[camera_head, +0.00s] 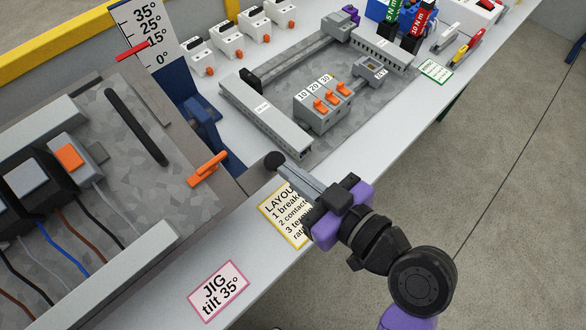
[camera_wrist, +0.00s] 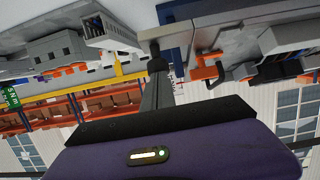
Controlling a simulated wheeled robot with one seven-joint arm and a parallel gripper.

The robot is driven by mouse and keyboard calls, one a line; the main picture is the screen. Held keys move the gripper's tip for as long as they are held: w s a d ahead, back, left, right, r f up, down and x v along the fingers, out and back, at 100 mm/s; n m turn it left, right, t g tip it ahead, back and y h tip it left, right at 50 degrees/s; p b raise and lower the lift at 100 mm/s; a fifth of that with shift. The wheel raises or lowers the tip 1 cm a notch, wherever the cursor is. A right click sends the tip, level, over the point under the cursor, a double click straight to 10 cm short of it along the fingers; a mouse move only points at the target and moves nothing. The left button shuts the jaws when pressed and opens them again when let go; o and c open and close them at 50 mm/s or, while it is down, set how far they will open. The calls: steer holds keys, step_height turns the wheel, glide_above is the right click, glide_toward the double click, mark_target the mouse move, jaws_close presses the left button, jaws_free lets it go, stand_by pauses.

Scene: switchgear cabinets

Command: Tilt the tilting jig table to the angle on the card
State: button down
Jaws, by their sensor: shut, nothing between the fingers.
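The tilting jig table (camera_head: 120,130) is at the left, with a grey speckled top and wired blocks on it. Beside it stands a white angle scale (camera_head: 140,22) marked 0° to 35°; its red pointer (camera_head: 134,51) lies near the 15° mark. The pink-edged card (camera_head: 218,290) reads "JIG tilt 35°". An orange lever (camera_head: 207,169) sits at the table's right side; it also shows in the wrist view (camera_wrist: 207,72).
A yellow-edged layout card (camera_head: 283,215) lies partly under my gripper. Behind are a grey rail frame (camera_head: 265,118), a block with orange levers (camera_head: 323,105) and several white switches (camera_head: 198,55). Open floor (camera_head: 490,210) lies to the right.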

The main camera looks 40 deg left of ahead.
steer(key=shift+f, duration=0.15)
steer(key=f+b, duration=0.1)
steer(key=b, duration=0.1)
steer(key=f+b, duration=0.2)
steer(key=shift+a+f+b, duration=0.2)
steer(key=shift+f+b, duration=0.1)
steer(key=shift+b, duration=0.1)
steer(key=shift+r, duration=0.2)
